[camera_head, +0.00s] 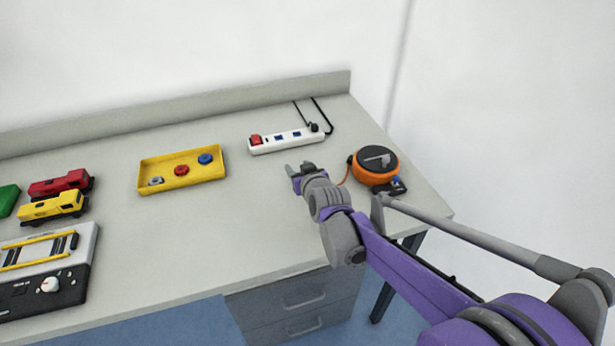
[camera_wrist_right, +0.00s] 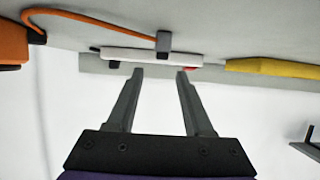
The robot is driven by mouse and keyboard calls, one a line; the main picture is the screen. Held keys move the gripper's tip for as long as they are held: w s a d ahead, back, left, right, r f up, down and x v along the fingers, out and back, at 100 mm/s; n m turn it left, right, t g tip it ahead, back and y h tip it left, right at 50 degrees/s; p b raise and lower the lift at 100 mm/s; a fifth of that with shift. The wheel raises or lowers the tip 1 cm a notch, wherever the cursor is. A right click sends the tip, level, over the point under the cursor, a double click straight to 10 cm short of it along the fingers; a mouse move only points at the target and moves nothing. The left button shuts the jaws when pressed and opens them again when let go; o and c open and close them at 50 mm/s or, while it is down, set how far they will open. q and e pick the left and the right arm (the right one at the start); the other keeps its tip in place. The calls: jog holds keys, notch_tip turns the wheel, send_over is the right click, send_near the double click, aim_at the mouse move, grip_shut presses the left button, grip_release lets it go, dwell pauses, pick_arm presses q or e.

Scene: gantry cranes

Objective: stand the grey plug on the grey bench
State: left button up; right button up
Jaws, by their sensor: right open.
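The grey plug (camera_wrist_right: 163,41) shows in the right wrist view, which looks upside down, as a small block at the end of an orange cable (camera_wrist_right: 85,15). It appears near the grey bench (camera_wrist_right: 230,30), in front of the white power strip (camera_wrist_right: 150,56); I cannot tell whether it stands or lies. In the head view I cannot make out the plug around my right gripper (camera_head: 293,169). That gripper is open and empty over the bench (camera_head: 235,225), and its fingers (camera_wrist_right: 160,72) point toward the plug and strip. My left gripper is out of view.
An orange cable reel (camera_head: 375,180) sits close right of my right gripper. The power strip (camera_head: 266,145) lies behind it. A yellow tray (camera_head: 200,181) holds small round parts. Toy locomotives (camera_head: 55,208) and a control box (camera_head: 40,288) stand left. The bench's front middle is clear.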

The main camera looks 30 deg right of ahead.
jog(key=p+v, duration=0.2)
jog(key=v, duration=0.9)
jog(key=shift+s, duration=0.15)
jog(key=shift+f, duration=0.1)
